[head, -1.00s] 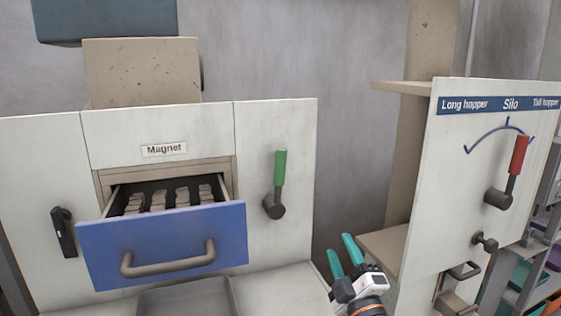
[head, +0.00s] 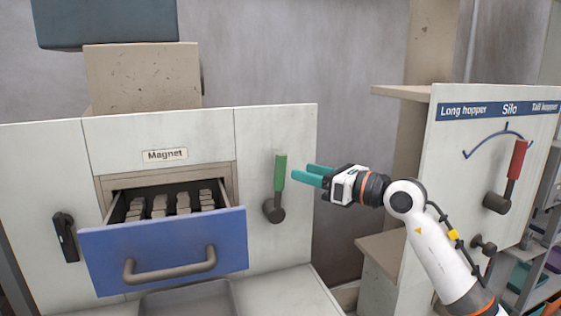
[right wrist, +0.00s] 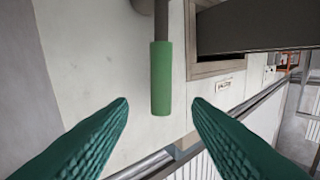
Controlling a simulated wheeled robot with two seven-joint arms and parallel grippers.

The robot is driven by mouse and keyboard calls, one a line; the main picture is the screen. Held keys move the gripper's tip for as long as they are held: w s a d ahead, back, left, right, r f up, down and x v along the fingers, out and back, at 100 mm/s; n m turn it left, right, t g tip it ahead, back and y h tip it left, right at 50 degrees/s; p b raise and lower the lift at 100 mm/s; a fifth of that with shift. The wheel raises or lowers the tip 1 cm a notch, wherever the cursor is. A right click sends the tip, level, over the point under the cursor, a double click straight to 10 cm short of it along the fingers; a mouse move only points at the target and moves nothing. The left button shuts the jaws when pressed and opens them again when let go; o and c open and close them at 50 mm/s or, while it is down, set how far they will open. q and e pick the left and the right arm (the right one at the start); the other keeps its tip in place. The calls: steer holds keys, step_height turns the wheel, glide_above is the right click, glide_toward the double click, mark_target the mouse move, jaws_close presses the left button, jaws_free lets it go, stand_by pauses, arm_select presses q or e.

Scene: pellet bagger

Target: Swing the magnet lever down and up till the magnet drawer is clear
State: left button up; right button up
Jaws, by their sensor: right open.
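The magnet lever (head: 280,171) has a green grip and points up from its dark pivot on the white panel, right of the magnet drawer. The blue-fronted magnet drawer (head: 195,241) is pulled out under the "Magnet" label, and several rows of grey lumps lie in it. My right gripper (head: 300,173) is open, just right of the green grip and pointing left at it. In the right wrist view the green lever grip (right wrist: 160,78) shows ahead, in line with the gap between the open fingers (right wrist: 160,102). The fingers look apart from it. My left gripper is not in view.
A grey tray (head: 186,299) sits below the drawer. A black handle (head: 65,236) is on the panel's left. At the right stands the Silo panel (head: 450,150) with a red lever (head: 517,160). A beige shelf (head: 385,255) juts out between the panels.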

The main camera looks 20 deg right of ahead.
mark_target(285, 166)
steer(key=p+x, duration=0.1)
steer(key=x, duration=0.5)
steer(key=shift+w+a+r+p, duration=0.1)
steer(key=shift+w+a+p, duration=0.1)
steer(key=shift+p, duration=0.2)
steer(key=shift+x, duration=0.8)
steer(key=shift+c, duration=0.3)
jaws_close()
